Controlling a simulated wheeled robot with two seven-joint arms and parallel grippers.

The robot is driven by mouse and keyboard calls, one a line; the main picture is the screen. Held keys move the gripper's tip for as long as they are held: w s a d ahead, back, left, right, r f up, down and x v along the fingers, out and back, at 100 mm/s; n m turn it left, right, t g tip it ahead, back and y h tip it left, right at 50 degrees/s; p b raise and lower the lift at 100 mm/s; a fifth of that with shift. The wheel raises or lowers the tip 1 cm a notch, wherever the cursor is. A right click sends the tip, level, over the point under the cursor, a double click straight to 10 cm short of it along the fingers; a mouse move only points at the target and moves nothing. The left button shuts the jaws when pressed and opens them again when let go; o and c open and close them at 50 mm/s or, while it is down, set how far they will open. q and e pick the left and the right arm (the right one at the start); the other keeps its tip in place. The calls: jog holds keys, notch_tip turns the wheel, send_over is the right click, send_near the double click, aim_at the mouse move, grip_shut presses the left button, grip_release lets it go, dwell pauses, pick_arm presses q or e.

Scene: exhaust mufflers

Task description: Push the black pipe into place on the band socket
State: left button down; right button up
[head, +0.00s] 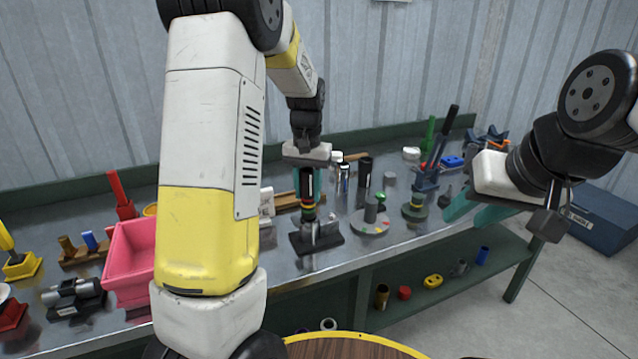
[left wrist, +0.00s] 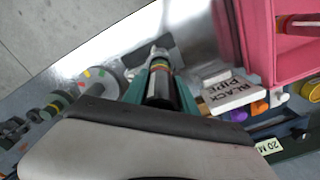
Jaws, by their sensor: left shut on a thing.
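The black pipe (head: 309,184) is upright between the teal fingers of my left gripper (head: 307,190), which is shut on it. In the left wrist view the black pipe (left wrist: 160,90) lies between both fingers. Yellow, red and green bands (head: 308,206) show at the pipe's lower end, directly above the dark base (head: 318,243) on the bench. I cannot tell whether these bands belong to the pipe or the socket, or how far the pipe is in. My right gripper (head: 483,208) is open and empty at the bench's front right.
A pink bin (head: 130,255) stands left on the metal bench (head: 385,255). A white "BLACK PIPE" label block (left wrist: 234,95) is close to the gripper. A round disc stand (head: 371,222) and a blue-grey pipe stand (head: 416,210) are to the right. The lower shelf holds several small parts.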

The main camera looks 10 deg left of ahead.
aim_at(308, 205)
pick_arm(q)
jog(key=shift+f, duration=0.8)
jog(key=shift+f, duration=0.35)
jog(key=shift+f, duration=1.15)
jog(key=c, duration=0.9)
grip_release()
